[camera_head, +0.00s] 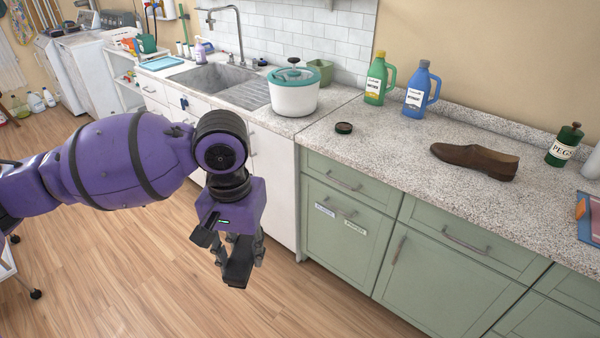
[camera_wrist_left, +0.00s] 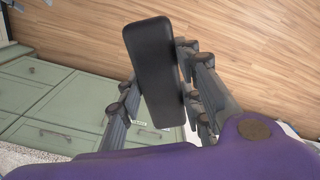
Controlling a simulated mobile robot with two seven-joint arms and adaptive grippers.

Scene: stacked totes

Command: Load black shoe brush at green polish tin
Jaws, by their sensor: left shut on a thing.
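My left gripper (camera_head: 244,255) is shut on the black shoe brush (camera_head: 237,273). It holds the brush in the air over the wood floor, in front of the counter. In the left wrist view the brush (camera_wrist_left: 155,60) is a long dark block with rounded corners, between the gripper's fingers. A small, round, dark tin with a greenish look (camera_head: 344,128), which seems to be the green polish tin, lies on the speckled counter (camera_head: 390,150), up and right of the gripper and well apart from the brush. My right gripper is not in view.
A brown shoe (camera_head: 474,160) and a green PEGS jar (camera_head: 564,145) stand on the counter to the right. Green (camera_head: 375,85) and blue (camera_head: 417,92) bottles stand behind the tin. A white pot (camera_head: 294,95) stands left of it. Counter around the tin is clear.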

